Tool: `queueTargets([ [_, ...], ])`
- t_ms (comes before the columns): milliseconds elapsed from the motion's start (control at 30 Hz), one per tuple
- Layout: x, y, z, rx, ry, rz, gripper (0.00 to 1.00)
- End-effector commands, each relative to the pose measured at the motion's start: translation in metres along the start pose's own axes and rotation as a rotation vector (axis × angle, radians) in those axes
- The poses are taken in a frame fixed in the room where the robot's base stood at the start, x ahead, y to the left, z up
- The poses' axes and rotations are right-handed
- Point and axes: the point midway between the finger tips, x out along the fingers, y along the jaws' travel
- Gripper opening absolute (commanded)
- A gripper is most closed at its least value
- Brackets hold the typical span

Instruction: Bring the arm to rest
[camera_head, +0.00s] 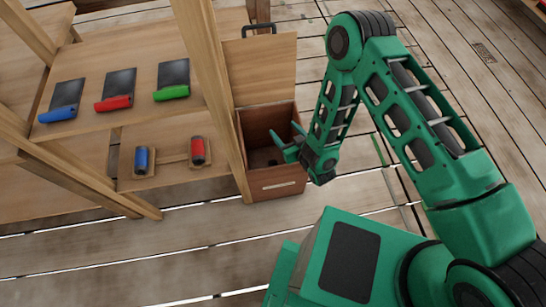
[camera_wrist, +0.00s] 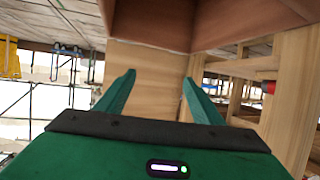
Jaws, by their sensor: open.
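My gripper (camera_head: 286,140) is at the opening of a brown wooden box in the head view. Its green fingers are spread apart with nothing between them. In the wrist view my gripper (camera_wrist: 159,78) shows both fingers apart in front of a pale wooden panel. My arm is bent, with its elbow high and its forearm reaching down to the box. The wooden box (camera_head: 278,184) stands on the floor with its pale lid (camera_head: 262,72) raised. Small dark things lie inside it, too unclear to name.
A wooden shelf rack (camera_head: 215,80) stands left of the box. Its upper shelf holds a blue roller (camera_head: 62,115), a red roller (camera_head: 113,103) and a green roller (camera_head: 171,92). Below are a blue cylinder (camera_head: 142,160) and a red cylinder (camera_head: 197,150). The plank floor (camera_head: 480,50) at right looks clear.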

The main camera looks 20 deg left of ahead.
Motion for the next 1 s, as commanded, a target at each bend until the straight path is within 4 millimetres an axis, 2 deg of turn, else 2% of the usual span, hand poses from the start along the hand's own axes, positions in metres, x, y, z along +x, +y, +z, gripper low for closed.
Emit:
queueTargets([
  [333,0.001,0.002,-0.002,-0.001,-0.001,0.003,0.61],
  [467,0.004,0.024,-0.017,-0.002,-0.023,0.035,0.61],
  [567,0.004,0.061,-0.038,-0.003,-0.065,0.088,0.61],
  [633,0.000,0.093,-0.056,0.003,-0.104,0.136,0.61],
  [767,-0.016,0.150,-0.085,0.019,-0.183,0.228,0.61],
  [867,-0.037,0.194,-0.106,0.039,-0.243,0.298,0.61],
  [1000,-0.076,0.252,-0.131,0.078,-0.329,0.395,0.61],
])
